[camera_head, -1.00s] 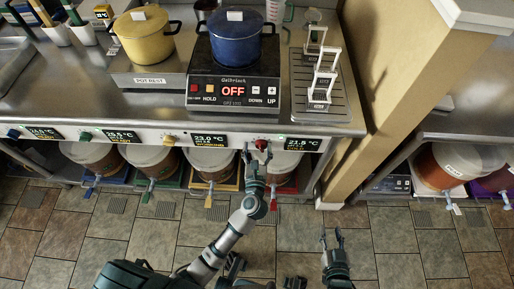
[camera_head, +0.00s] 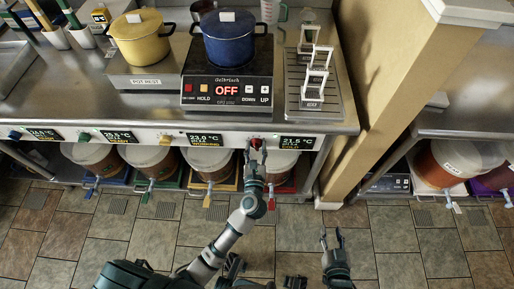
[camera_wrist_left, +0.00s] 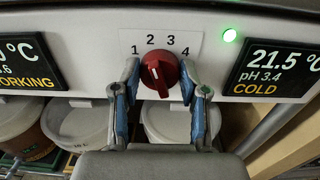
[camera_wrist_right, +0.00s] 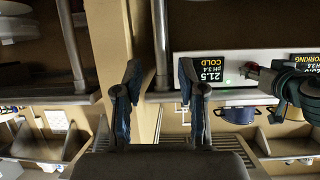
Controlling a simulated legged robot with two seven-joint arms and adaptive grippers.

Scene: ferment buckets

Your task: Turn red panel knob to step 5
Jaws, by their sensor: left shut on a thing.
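The red knob (camera_wrist_left: 160,73) is on the pale front panel, with the numbers 1, 2, 3 and 4 printed around its top. No 5 is visible; the lower sides of the dial are behind the fingers. A pale mark shows on the knob's face, but I cannot tell exactly which number it points at. My left gripper (camera_wrist_left: 160,80) is shut on the knob, one finger at each side. In the head view the knob (camera_head: 256,143) shows between the fingertips of my left gripper (camera_head: 254,153). My right gripper (camera_head: 332,236) is open and empty above the floor.
Right of the knob are a green light (camera_wrist_left: 229,35) and a 21.5 °C display (camera_wrist_left: 275,68). Buckets (camera_head: 208,162) stand under the counter. A blue pot (camera_head: 232,40) sits on the hotplate above. A tan post (camera_head: 385,105) stands to the right.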

